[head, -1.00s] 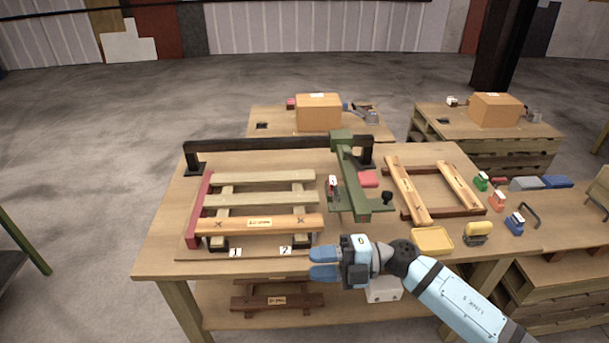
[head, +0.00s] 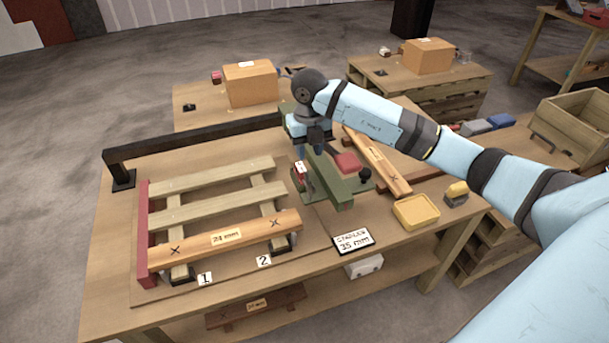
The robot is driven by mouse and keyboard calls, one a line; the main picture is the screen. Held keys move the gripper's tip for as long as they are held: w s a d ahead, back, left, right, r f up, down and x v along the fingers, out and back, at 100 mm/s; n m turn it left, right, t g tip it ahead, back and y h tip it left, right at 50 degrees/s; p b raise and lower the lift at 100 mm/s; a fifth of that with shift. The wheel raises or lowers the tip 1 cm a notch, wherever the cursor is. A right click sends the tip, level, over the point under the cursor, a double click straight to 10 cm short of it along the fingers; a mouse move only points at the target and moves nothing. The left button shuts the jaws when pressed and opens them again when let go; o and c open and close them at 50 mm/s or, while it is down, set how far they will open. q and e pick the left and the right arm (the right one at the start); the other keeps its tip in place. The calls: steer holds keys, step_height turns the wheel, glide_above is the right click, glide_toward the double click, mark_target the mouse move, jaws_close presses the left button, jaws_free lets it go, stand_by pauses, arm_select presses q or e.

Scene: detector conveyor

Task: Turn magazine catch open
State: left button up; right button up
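A green stapler-like device (head: 326,178) stands on the wooden bench, its long arm running from the back toward the front edge. A black knob (head: 365,174) sits on its right side near the front. A small red and white part (head: 300,172) stands at its left side. I cannot tell for sure which part is the magazine catch. My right gripper (head: 317,150) points down over the back half of the green arm, left of the red block (head: 347,163). Its fingers are small and partly hidden by its own body, so their opening and any contact are unclear. My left gripper is out of view.
A slatted wooden frame (head: 213,212) fills the bench's left side, with a black bar (head: 195,138) behind it. A "STAPLES 35 mm" card (head: 353,240), a yellow tray (head: 416,212) and a yellow-topped tool (head: 456,193) lie at front right. My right arm covers the right side.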

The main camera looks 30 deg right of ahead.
mark_target(307, 176)
step_height(307, 176, down, 10)
steer(key=shift+w+f+p, duration=0.1)
steer(key=shift+w+p, duration=0.05)
steer(key=shift+p, duration=0.35)
jaws_close()
